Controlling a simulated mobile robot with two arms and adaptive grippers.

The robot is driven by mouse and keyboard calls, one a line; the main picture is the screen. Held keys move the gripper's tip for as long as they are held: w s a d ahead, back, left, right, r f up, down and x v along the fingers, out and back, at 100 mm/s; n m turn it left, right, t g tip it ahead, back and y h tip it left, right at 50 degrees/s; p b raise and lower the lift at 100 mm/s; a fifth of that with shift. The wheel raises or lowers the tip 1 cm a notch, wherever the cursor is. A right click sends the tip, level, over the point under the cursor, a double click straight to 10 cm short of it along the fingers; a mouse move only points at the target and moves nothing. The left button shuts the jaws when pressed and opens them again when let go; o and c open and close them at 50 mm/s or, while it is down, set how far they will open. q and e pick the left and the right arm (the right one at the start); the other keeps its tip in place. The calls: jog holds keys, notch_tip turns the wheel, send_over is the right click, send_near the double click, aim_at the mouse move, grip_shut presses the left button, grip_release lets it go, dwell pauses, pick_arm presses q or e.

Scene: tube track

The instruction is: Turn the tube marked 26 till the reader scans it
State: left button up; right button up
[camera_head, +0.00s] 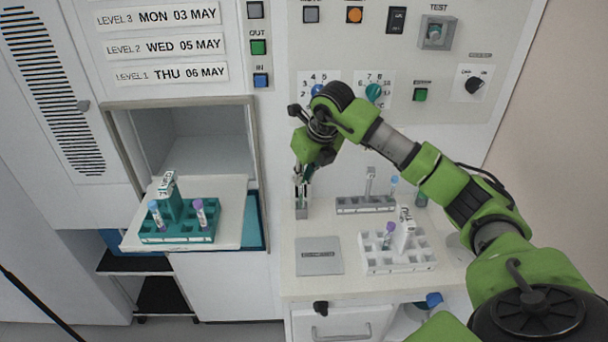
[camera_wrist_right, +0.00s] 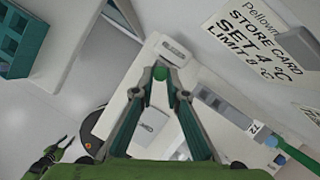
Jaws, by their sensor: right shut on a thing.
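My right gripper (camera_head: 303,176) is over the small upright reader block (camera_head: 301,205) at the left of the worktop. In the wrist view its fingertips (camera_wrist_right: 160,74) are shut on a tube with a green cap (camera_wrist_right: 160,73). The tube's body is hidden below the cap, and I cannot read its number. The block also shows in the wrist view (camera_wrist_right: 176,50) right beyond the fingertips. I cannot tell how deep the tube sits in it, or which way its label faces.
A grey rack (camera_head: 350,205) and a white rack (camera_head: 372,265) with a purple-capped tube (camera_head: 387,238) stand to the right. A flat grey plate (camera_head: 319,262) lies in front. A teal rack (camera_head: 160,236) sits on a pale tray (camera_head: 232,212) at left, before an open hatch.

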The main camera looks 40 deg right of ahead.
jog(key=shift+f+b, duration=0.3)
jog(key=shift+f, duration=0.15)
jog(key=o, duration=0.9)
jog(key=v, duration=1.2)
